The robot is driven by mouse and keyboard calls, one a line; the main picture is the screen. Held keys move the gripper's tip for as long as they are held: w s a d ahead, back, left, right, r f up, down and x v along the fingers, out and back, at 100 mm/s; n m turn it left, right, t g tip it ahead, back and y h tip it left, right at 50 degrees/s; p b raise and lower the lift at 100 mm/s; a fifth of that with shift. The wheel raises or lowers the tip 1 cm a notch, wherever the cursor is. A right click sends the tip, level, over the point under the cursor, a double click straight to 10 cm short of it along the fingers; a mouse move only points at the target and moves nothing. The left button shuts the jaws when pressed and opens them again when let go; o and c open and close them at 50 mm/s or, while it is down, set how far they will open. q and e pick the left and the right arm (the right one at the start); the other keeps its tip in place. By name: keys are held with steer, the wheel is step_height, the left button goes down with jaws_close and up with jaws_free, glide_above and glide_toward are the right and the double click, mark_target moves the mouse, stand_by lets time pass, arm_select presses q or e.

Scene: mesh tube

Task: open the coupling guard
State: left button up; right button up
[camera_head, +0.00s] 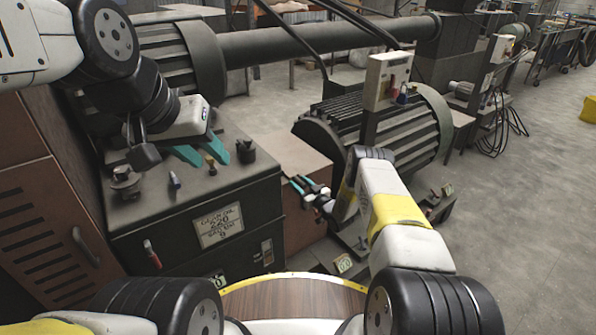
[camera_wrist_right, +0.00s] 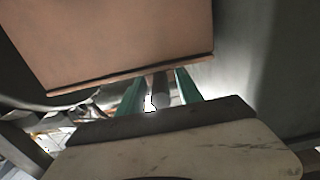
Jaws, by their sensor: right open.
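The coupling guard appears to be the tan-brown box (camera_head: 290,160) between the dark gear housing and the ribbed motor. In the right wrist view its flat tan panel (camera_wrist_right: 120,40), with a lip along the lower edge, fills the upper left. My right gripper (camera_head: 308,186) is at the guard's front right side. Its teal fingers (camera_wrist_right: 160,88) are apart near the lip; a dark grey rod shows between them, and I cannot tell if they touch it. My left gripper (camera_head: 208,152) is over the gear housing top, its teal fingers spread and apparently empty.
The dark gear housing (camera_head: 215,225) carries a label plate, a black cap (camera_head: 246,151) and small fittings on top. The ribbed motor (camera_head: 400,130) stands right of the guard, with a grey control box (camera_head: 387,80) on a post before it. Open floor lies at the right.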

steer(key=shift+w+a, duration=0.15)
steer(key=shift+w, duration=0.05)
steer(key=shift+c, duration=0.4)
jaws_close()
stand_by(1.0)
